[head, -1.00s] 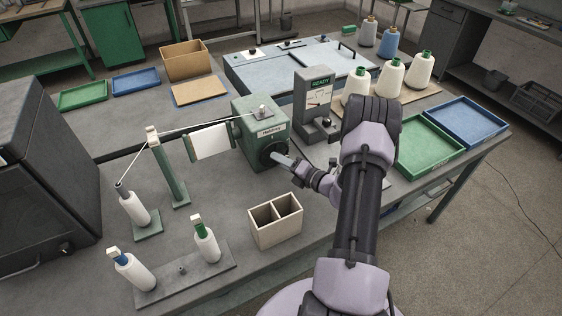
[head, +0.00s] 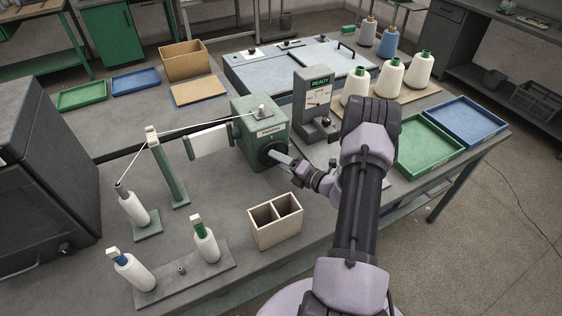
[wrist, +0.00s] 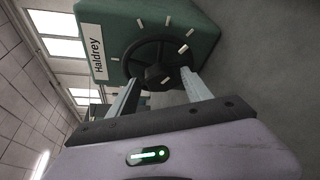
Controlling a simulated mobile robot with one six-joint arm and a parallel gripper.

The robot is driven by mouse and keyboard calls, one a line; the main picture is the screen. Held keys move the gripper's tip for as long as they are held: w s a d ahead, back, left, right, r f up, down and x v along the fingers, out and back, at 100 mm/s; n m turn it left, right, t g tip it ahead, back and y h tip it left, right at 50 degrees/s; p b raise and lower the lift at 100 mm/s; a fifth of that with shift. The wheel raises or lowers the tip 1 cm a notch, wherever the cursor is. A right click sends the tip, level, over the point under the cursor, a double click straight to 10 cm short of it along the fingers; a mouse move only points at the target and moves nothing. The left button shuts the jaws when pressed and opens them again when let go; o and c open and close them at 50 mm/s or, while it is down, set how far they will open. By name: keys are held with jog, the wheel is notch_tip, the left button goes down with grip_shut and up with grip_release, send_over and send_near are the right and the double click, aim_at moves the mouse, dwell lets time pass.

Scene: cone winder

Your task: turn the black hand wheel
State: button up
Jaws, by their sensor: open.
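The black hand wheel (head: 273,152) sits on the right-hand face of the green winder box (head: 251,120). In the wrist view the hand wheel (wrist: 158,50) fills the upper middle, with its dark hub facing me and white marks around it on the green face. My gripper (head: 280,156) is open in front of the wheel. In the wrist view its two fingers (wrist: 160,84) are spread, one on each side of the hub's lower part. I cannot tell whether they touch the wheel. The finger tips and my wrist hide part of the wheel in the head view.
A grey gauge stand (head: 314,100) reading READY stands close right of the winder. A cream two-compartment box (head: 275,232) is in front of it. Thread runs from the winder to a green post (head: 168,172) on the left. A green tray (head: 430,147) lies right of my arm.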

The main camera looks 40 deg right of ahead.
jog(key=p+v, duration=0.3)
jog(key=v, duration=1.4)
jog(key=shift+s, duration=0.25)
jog(key=w+a+r+n+g+y+b, duration=0.1)
jog(key=w+a+r+n+g+y, duration=0.15)
jog(key=a+r+n, duration=0.4)
jog(key=w+a+r+n+g+y, duration=0.15)
jog(key=a+r+n+g, duration=0.25)
jog(key=a+n, duration=0.5)
jog(key=w+a+r+n+g+y+b, duration=0.15)
jog(key=a+r+n+g+y, duration=0.3)
jog(key=a, duration=0.45)
jog(key=s+a+r+n+h+b, duration=0.1)
jog(key=s+a+r+n+h, duration=0.3)
jog(key=n, duration=0.8)
jog(key=s+a+r+n+h+b, duration=0.1)
jog(key=s+a+r+n+h, duration=0.3)
jog(key=s+a+n, duration=0.4)
jog(key=n, duration=0.3)
jog(key=shift+r+n+t, duration=0.3)
jog(key=shift+n+t, duration=0.1)
